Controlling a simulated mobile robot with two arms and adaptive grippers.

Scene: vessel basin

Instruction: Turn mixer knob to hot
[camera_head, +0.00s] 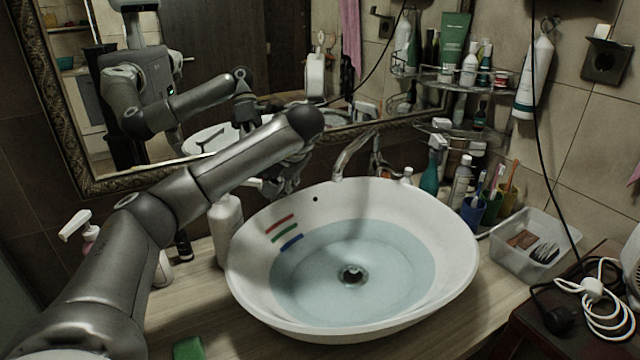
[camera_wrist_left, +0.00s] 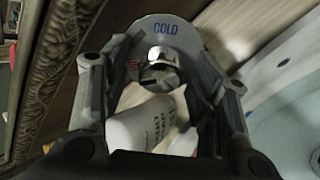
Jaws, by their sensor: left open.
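The mixer knob (camera_wrist_left: 161,58) is a small chrome knob on a pale round plate (camera_wrist_left: 185,32) marked COLD in blue, with a bit of red lettering at its left. In the wrist view it lies ahead between the fingers of my left gripper (camera_wrist_left: 160,82), which is open. I cannot tell whether a finger touches it. In the head view my left gripper (camera_head: 284,180) is behind the basin's back left rim, by the wall, and hides the knob. My right gripper is in neither view.
A white basin (camera_head: 455,245) holds water; a chrome spout (camera_head: 350,153) arches at its back. A white bottle (camera_head: 227,228) stands close below my left gripper and shows in the wrist view (camera_wrist_left: 143,125). A mirror frame (camera_head: 215,168) runs behind. Toiletries crowd the right.

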